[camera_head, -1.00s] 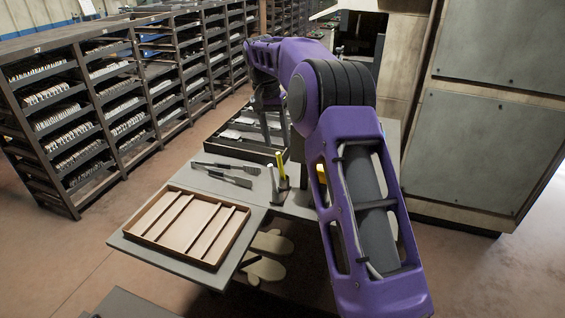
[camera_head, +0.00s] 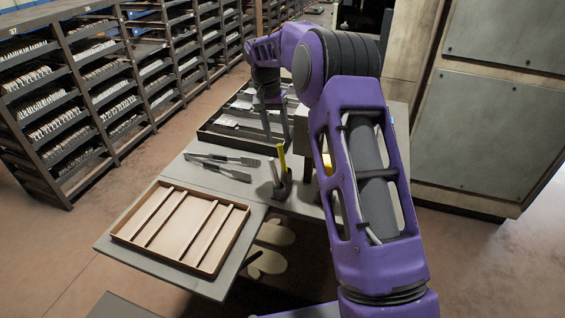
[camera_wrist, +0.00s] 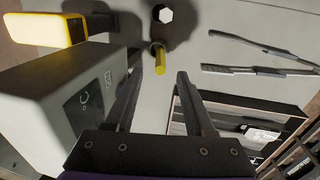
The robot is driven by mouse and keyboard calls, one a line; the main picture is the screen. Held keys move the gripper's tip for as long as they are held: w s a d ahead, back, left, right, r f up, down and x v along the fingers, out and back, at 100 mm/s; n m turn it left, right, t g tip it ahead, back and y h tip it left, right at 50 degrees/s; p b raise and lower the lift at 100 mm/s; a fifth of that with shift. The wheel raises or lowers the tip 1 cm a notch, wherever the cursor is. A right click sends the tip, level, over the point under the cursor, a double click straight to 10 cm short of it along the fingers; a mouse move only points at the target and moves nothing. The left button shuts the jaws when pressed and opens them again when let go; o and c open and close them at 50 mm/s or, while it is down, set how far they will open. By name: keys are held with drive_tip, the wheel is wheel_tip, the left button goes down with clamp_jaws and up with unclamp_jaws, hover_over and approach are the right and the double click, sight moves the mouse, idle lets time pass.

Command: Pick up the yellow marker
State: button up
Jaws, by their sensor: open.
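The yellow marker (camera_head: 282,158) stands upright in a small dark cup (camera_head: 283,188) on the grey table, beside a pale grey marker (camera_head: 273,170). In the wrist view the yellow marker (camera_wrist: 160,62) is seen end-on from above, near the fingertips; the pale marker (camera_wrist: 166,15) is beyond it. My gripper (camera_wrist: 171,72) is open and empty, its fingers pointing toward the cup. In the head view my gripper (camera_head: 277,138) is just behind the marker's top. Contact between finger and marker cannot be told.
A grey box with a display (camera_wrist: 60,100) stands close to the left finger, with a yellow-ended object (camera_wrist: 45,30) beyond it. Tongs-like tools (camera_head: 222,165) lie left of the cup. A compartmented wooden tray (camera_head: 235,222) is at front left; a dark tray (camera_head: 210,136) is behind.

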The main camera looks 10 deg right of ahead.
sight(282, 171)
drive_tip(key=f, duration=0.3)
drive_tip(key=d+f, duration=0.1)
drive_tip(key=f, duration=0.5)
drive_tip(key=shift+s+d+f, duration=0.2)
drive_tip(key=shift+s, duration=0.2)
clamp_jaws()
